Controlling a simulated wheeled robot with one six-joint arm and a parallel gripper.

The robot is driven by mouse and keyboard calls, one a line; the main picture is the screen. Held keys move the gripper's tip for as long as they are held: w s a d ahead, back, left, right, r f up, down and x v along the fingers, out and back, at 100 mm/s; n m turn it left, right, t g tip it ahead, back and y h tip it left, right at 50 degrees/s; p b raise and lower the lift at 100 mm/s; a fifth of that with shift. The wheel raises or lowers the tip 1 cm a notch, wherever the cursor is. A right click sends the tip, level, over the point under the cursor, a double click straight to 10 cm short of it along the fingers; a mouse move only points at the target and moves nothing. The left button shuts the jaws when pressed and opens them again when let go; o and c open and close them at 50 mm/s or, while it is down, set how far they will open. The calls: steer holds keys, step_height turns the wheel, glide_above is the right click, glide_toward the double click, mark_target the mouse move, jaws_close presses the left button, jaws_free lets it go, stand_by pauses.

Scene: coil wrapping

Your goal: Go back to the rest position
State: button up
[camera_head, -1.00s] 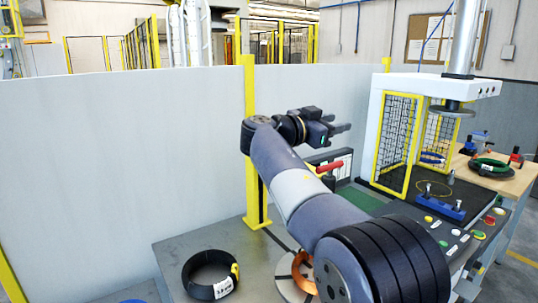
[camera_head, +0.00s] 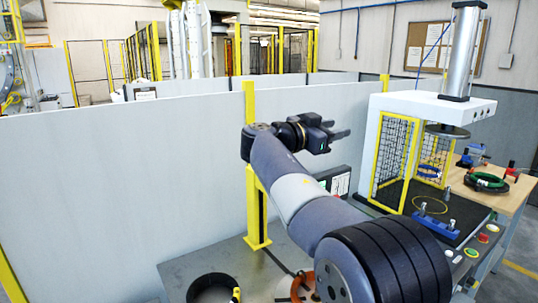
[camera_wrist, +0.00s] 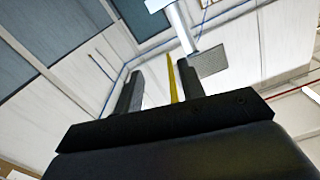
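My gripper (camera_head: 338,129) is raised in front of the white partition, high above the metal bench. It is open and empty; in the wrist view its two fingers (camera_wrist: 158,68) stand apart with only walls and background between them. A black coil (camera_head: 192,291) lies on the bench at the bottom of the head view, cut off by the picture edge. An orange coil (camera_head: 296,289) is on the bench to its right, partly hidden by my arm.
A press (camera_head: 375,125) with yellow-framed mesh guards stands to the right, holding a blue fixture (camera_head: 437,223) on its dark bed. A yellow post (camera_head: 250,100) rises behind my arm. A wooden table (camera_head: 515,190) with a green-and-black coil (camera_head: 487,184) stands beyond.

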steer(key=s+a+r+b, duration=0.1)
steer(key=s+a+r, duration=0.1)
steer(key=s+a, duration=0.2)
steer(key=shift+s+a+r, duration=0.15)
steer(key=shift+s+a, duration=0.1)
steer(key=shift+a, duration=1.1)
